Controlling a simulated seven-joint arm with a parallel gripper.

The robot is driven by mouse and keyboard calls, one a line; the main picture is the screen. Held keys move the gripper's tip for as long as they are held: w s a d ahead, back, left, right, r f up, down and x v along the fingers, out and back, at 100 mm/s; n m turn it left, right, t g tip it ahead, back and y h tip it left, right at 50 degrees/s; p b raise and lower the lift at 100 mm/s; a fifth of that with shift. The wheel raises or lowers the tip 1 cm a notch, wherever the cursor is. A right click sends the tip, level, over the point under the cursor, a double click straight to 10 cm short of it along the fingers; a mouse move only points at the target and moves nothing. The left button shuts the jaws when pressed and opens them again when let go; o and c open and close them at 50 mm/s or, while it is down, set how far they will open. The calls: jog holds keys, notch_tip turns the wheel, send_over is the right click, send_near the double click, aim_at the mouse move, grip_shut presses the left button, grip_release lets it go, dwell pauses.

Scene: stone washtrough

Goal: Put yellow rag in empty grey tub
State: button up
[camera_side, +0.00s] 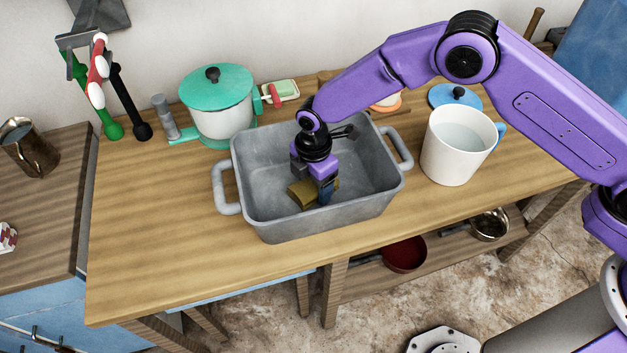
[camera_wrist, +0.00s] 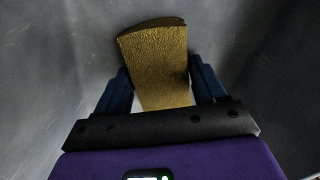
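The grey tub (camera_side: 259,210) stands on the wooden bench, with a loop handle at each end. My gripper (camera_side: 318,197) reaches down inside it, near the front wall. The yellow rag (camera_side: 299,193) is at the fingers, inside the tub and low down. In the wrist view the rag (camera_wrist: 160,62) fills the space between the two blue fingertips of my gripper (camera_wrist: 161,80), its sides against both. I cannot tell whether the rag touches the tub floor. The gripper partly hides it in the side view. Nothing else shows in the tub.
A green-lidded white pot (camera_side: 222,115) stands behind and left of the tub. A white mug (camera_side: 455,155) holding clear liquid stands to the right, with a blue lid (camera_side: 452,95) behind it. A soap dish (camera_side: 281,91) lies at the back. The bench is clear at front left.

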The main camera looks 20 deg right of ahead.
jog(key=o, duration=0.4)
jog(key=shift+r, duration=0.1)
notch_tip(320, 180, up, 12)
dwell(0.4)
jog(key=shift+d+r, duration=0.1)
jog(key=shift+r, duration=0.05)
jog(key=s+d+r+m, duration=0.5)
jog(key=s+d+r, duration=0.5)
jog(key=s+d, duration=0.5)
jog(key=s+d+m, duration=0.4)
jog(key=s+d, duration=1)
jog(key=d, duration=0.4)
jog(key=shift+s+r+m, duration=0.15)
jog(key=shift+r+m, duration=0.15)
jog(key=shift+r, duration=0.05)
